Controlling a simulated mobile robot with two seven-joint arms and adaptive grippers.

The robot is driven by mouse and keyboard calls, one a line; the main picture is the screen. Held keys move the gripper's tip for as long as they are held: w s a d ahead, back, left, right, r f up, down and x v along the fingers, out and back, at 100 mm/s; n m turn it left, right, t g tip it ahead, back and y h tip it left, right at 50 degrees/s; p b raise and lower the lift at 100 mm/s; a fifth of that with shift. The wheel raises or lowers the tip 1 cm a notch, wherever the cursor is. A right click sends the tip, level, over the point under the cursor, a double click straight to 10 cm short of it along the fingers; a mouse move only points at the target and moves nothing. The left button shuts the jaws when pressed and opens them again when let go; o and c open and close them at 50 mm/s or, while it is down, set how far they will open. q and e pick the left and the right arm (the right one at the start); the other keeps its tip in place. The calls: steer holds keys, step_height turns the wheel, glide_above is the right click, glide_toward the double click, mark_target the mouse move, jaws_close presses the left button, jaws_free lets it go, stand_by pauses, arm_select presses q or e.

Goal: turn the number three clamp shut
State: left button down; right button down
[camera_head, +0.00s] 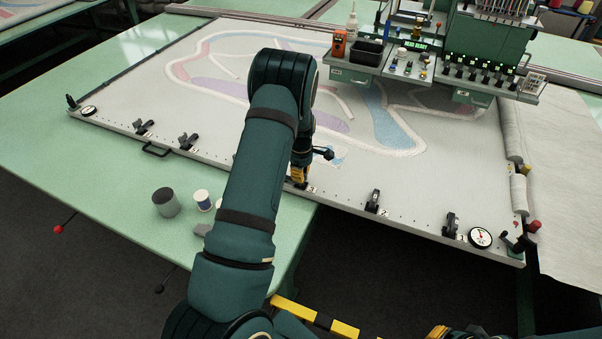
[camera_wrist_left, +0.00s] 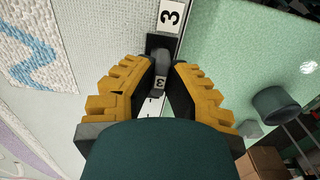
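Exact contact is hard to see. In the head view, the left gripper (camera_head: 300,178) is at the frame's front edge by the "3" label (camera_head: 312,189), and my arm and gripper hide most of the clamp. A yellow-orange piece at the bottom edge looks like my right gripper (camera_head: 437,332), mostly cut off.
Along the frame's front rail stand clamp two (camera_head: 372,201) and clamp one (camera_head: 450,225) to the right, and clamp four (camera_head: 188,141) to the left. A grey cylinder (camera_head: 166,203) and a spool (camera_head: 203,200) stand on the green table. The tufting head (camera_head: 480,60) hangs over the back right.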

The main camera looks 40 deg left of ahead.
arm_select(q)
steer(key=shift+f+m, duration=0.1)
steer(key=shift+m, duration=0.2)
arm_select(e)
steer(key=shift+f, duration=0.15)
arm_select(q)
steer(key=m+b, duration=0.1)
steer(key=m, duration=0.2)
steer(key=shift+f+m+b, duration=0.1)
steer(key=shift+m+b, duration=0.2)
steer(key=shift+b, duration=0.1)
steer(key=m+b, duration=0.1)
steer(key=m, duration=0.4)
steer(key=shift+m+b, duration=0.3)
steer(key=shift+b, duration=0.1)
steer(key=m+b, duration=0.1)
steer(key=m, duration=0.3)
steer(key=shift+m+b, duration=0.5)
steer(key=shift+m, duration=1.6)
arm_select(e)
steer(key=shift+s+a+f, duration=0.1)
steer(key=shift+s+f, duration=0.1)
steer(key=shift+f, duration=1.25)
steer(key=shift+s+a+f, duration=0.1)
steer(key=shift+s+f, duration=0.05)
steer(key=shift+f, duration=1.25)
arm_select(q)
steer(key=c, duration=1)
jaws_free()
